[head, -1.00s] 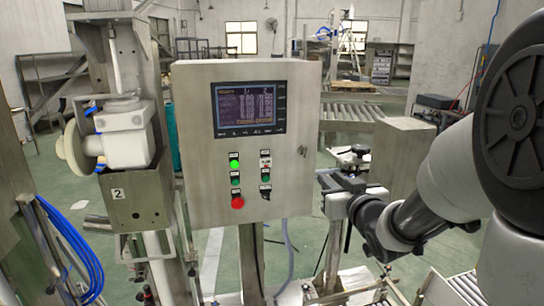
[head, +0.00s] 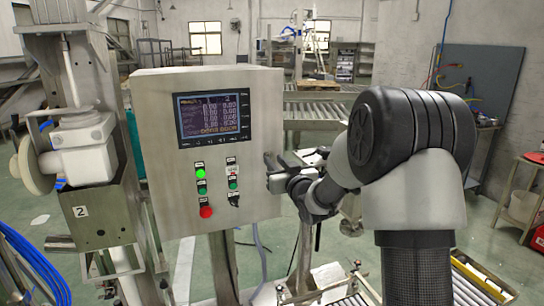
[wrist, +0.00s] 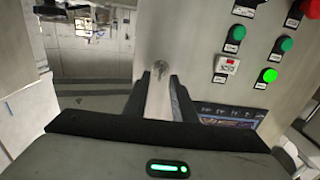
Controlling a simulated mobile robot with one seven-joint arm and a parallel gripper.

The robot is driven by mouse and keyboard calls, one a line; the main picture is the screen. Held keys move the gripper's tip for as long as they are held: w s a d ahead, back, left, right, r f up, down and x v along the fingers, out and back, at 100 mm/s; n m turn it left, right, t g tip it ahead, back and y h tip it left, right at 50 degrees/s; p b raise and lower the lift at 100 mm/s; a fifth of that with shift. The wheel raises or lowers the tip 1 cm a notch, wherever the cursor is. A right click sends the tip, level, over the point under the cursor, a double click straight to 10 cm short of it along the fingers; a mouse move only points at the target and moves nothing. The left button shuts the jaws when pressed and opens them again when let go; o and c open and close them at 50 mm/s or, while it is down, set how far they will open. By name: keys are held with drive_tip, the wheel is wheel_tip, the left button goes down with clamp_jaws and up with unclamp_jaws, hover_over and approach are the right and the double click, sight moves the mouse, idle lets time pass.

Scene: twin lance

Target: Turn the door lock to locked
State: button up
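The door lock (wrist: 160,68) is a small round metal piece near the edge of the grey control box door (wrist: 203,50). In the wrist view it shows just beyond and between my fingertips; whether they touch it I cannot tell. In the head view the lock is hidden or too small to make out behind my gripper. My gripper (wrist: 161,84) is open, with a gap between its two dark fingers. In the head view my gripper (head: 270,170) is at the right edge of the control box (head: 160,140).
The box carries a display screen (head: 213,118), a lit green button (head: 200,173), a red button (head: 206,211) and other switches. A scale column (head: 90,150) stands to the left. A roller conveyor (head: 325,103) lies behind.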

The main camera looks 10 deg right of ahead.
sight(270, 157)
drive_tip(key=shift+w+a, duration=0.15)
drive_tip(key=shift+w, duration=0.6)
drive_tip(key=shift+w+a, duration=0.15)
drive_tip(key=shift+w, duration=0.6)
drive_tip(key=shift+c, duration=0.2)
clamp_jaws()
drive_tip(key=shift+f+n+b, duration=0.2)
drive_tip(key=shift+n+b, duration=0.1)
drive_tip(key=shift+b, duration=0.25)
drive_tip(key=n+b, duration=0.8)
drive_tip(key=b, duration=0.3)
drive_tip(key=n+b, duration=0.9)
drive_tip(key=b, duration=0.2)
drive_tip(key=shift+a+f, duration=0.1)
drive_tip(key=shift+a, duration=0.1)
drive_tip(key=shift+n, duration=0.3)
